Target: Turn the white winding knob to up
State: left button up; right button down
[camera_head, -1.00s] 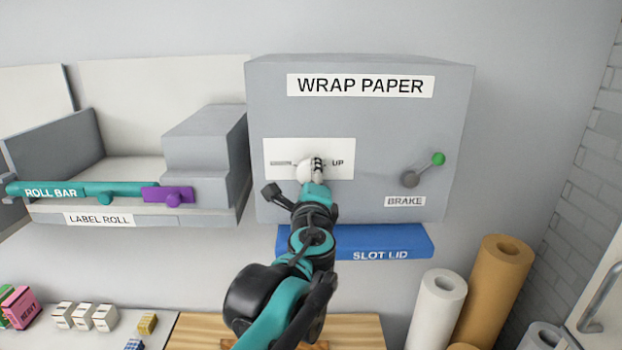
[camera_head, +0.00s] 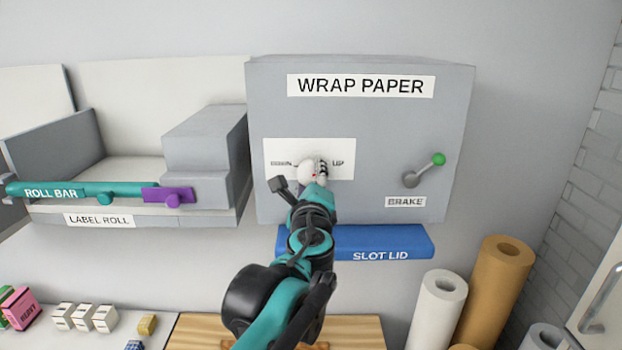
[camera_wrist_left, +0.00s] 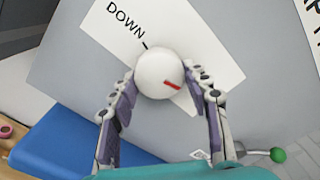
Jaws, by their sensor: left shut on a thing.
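The white winding knob (camera_head: 307,171) is on a white label plate (camera_head: 283,148) on the front of the grey WRAP PAPER box. The plate reads DOWN at the left and UP at the right. My left gripper (camera_head: 314,172) is shut on the knob and partly covers it in the head view. In the left wrist view the knob (camera_wrist_left: 158,70) is a white ball with a short red mark, between the two fingers of my left gripper (camera_wrist_left: 160,80). DOWN is readable there; UP is hidden. My right gripper is not in view.
A brake lever with a green ball (camera_head: 438,159) is right of the plate. A blue slot lid (camera_head: 395,243) is below the box. The teal roll bar (camera_head: 60,188) and purple tab (camera_head: 168,195) are at the left. Paper rolls (camera_head: 436,305) stand at the lower right.

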pick_arm(q)
jog(key=o, duration=1.2)
jog(key=shift+c, duration=0.2)
jog(key=s, duration=1.2)
jog(key=shift+f, duration=0.15)
jog(key=s+a+f+n+g+y+b, duration=0.15)
jog(key=a+f+n+b, duration=0.35)
jog(key=f, duration=0.7)
jog(key=s+a+f+n+g+y+b, duration=0.1)
jog(key=s+a+f+n+g+b, duration=0.2)
jog(key=a+f+b, duration=0.65)
jog(key=a+f+n+g+y+b, duration=0.25)
jog(key=f+n, duration=0.25)
jog(key=f, duration=0.9)
jog(key=s+f+n+g+h+b, duration=0.1)
jog(key=s+f+n+b, duration=0.2)
jog(key=f, duration=0.7)
jog(key=s+f+n+g+h+b, duration=0.1)
jog(key=s+f+n+h+b, duration=0.1)
jog(key=s+f+n+b, duration=0.2)
jog(key=s+a+f+n+g+h+b, duration=0.1)
jog(key=s+f+n+b, duration=0.3)
jog(key=f, duration=1.3)
jog(key=g+b, duration=0.1)
jog(key=b, duration=0.3)
jog(key=shift+s+f+n+h+b, duration=0.2)
jog(key=shift+f+n+h+b, duration=0.1)
jog(key=shift+n+b, duration=0.1)
